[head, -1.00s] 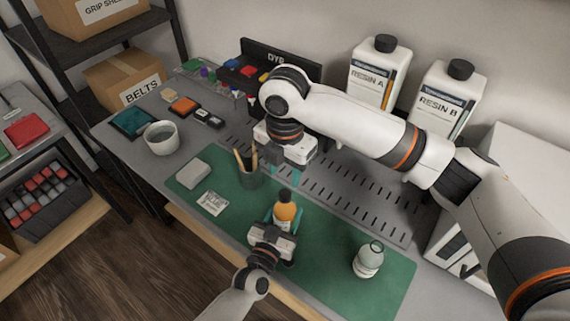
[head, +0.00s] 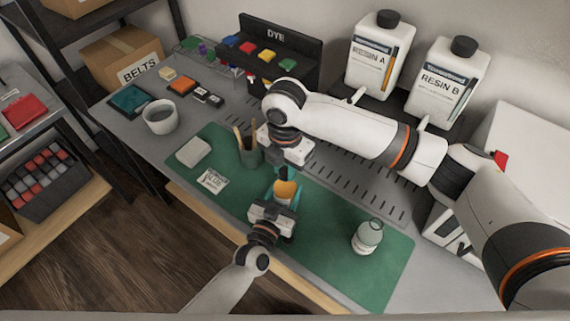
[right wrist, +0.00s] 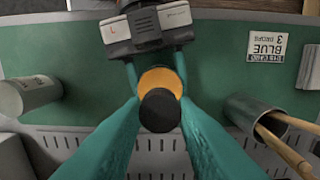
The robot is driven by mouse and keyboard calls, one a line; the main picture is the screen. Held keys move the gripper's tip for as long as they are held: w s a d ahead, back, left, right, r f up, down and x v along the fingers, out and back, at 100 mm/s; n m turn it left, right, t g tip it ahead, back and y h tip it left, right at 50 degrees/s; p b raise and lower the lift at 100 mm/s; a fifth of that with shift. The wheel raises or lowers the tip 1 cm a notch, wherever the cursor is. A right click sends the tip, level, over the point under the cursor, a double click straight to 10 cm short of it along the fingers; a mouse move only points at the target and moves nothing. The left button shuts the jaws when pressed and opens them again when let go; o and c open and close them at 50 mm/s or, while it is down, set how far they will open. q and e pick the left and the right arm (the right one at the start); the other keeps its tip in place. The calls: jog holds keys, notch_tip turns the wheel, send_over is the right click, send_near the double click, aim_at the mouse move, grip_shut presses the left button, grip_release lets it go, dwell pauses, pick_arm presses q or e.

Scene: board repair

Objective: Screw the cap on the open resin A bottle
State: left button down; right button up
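An amber-orange bottle (head: 285,190) stands upright on the green mat (head: 330,262). My left gripper (head: 277,205) is shut around it from the near side, with teal fingers on both sides. A black cap (right wrist: 160,110) is at the bottle's top in the right wrist view, in front of the orange bottle (right wrist: 160,80). My right gripper (right wrist: 160,112) points down over it. Its teal fingers flank the cap closely, and I cannot tell whether they press on it. In the head view the right hand partly hides the bottle's top. The bottle's label is hidden.
A pale bottle (head: 366,238) stands on the mat to the right. A pencil cup (head: 250,152) is close to the left of my right gripper. White jugs marked Resin A (head: 370,65) and Resin B (head: 440,85), both black-capped, stand at the back.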

grip_shut()
jog(key=m, duration=0.5)
jog(key=shift+m, duration=0.3)
jog(key=m, duration=1.5)
jog(key=shift+m, duration=0.3)
jog(key=o, duration=0.7)
grip_release()
jog(key=shift+c, duration=0.2)
jog(key=shift+r, duration=2.25)
